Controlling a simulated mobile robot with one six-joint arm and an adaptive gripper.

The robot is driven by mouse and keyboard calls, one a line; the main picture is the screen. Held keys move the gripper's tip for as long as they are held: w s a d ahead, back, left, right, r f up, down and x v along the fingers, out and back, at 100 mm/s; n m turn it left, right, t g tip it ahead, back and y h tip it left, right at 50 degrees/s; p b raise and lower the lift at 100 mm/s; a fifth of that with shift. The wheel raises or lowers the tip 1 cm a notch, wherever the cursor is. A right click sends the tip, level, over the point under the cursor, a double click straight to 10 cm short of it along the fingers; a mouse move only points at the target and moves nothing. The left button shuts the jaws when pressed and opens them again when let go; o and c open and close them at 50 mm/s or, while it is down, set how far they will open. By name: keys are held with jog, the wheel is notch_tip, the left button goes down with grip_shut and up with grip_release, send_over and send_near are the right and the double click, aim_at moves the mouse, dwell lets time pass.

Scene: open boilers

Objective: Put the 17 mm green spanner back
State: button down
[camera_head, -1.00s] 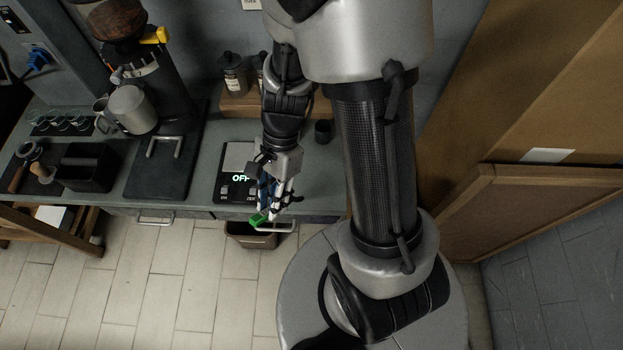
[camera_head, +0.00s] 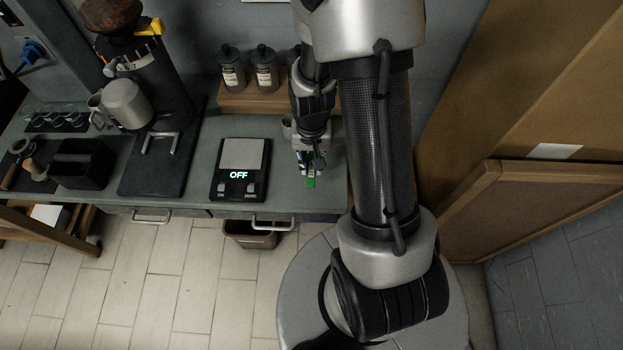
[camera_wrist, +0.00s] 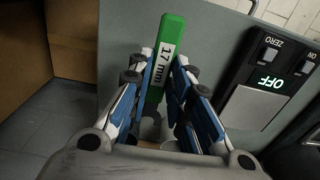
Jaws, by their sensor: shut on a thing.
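The green spanner (camera_wrist: 168,52) carries a white label reading "17 mm". In the wrist view it lies between the blue-and-white fingers of my gripper (camera_wrist: 163,92), which is shut on it. Its green end points away from the wrist, and its other end is mostly hidden by my fingers. In the head view the green end (camera_head: 311,182) shows just below my gripper (camera_head: 312,166), over the right end of the grey counter (camera_head: 285,195). I cannot tell whether the spanner touches the counter.
A black scale (camera_head: 240,180) showing "OFF" stands left of my gripper. Labelled bottles (camera_head: 264,72) stand on a wooden shelf behind. A grinder (camera_head: 140,60) with a metal jug (camera_head: 126,105) is farther left. A bin (camera_head: 250,234) is below the counter. A wooden panel (camera_head: 530,215) stands right.

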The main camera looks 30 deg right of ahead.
notch_tip(320, 180, down, 8)
jog(key=shift+f+b, duration=0.25)
jog(key=shift+b, duration=0.95)
jog(key=shift+r, duration=0.1)
jog(key=c, duration=1.5)
grip_release()
jog(key=shift+o, duration=0.2)
notch_tip(320, 180, up, 12)
jog(key=p, duration=0.4)
jog(key=shift+r, duration=0.15)
notch_tip(320, 180, up, 8)
jog(key=a+n+t, duration=0.1)
jog(key=a, duration=0.1)
notch_tip(320, 180, up, 13)
jog(key=n+t, duration=0.2)
jog(key=n, duration=0.2)
send_over(311, 166)
jog(key=s+a, duration=0.5)
jog(key=a, duration=0.2)
jog(key=s+a+r+n+t, duration=0.1)
jog(key=s+a+r, duration=0.1)
jog(key=s+r, duration=0.3)
jog(key=shift+s+a+n, duration=0.35)
jog(key=shift+s+n, duration=0.05)
jog(key=shift+s, duration=0.8)
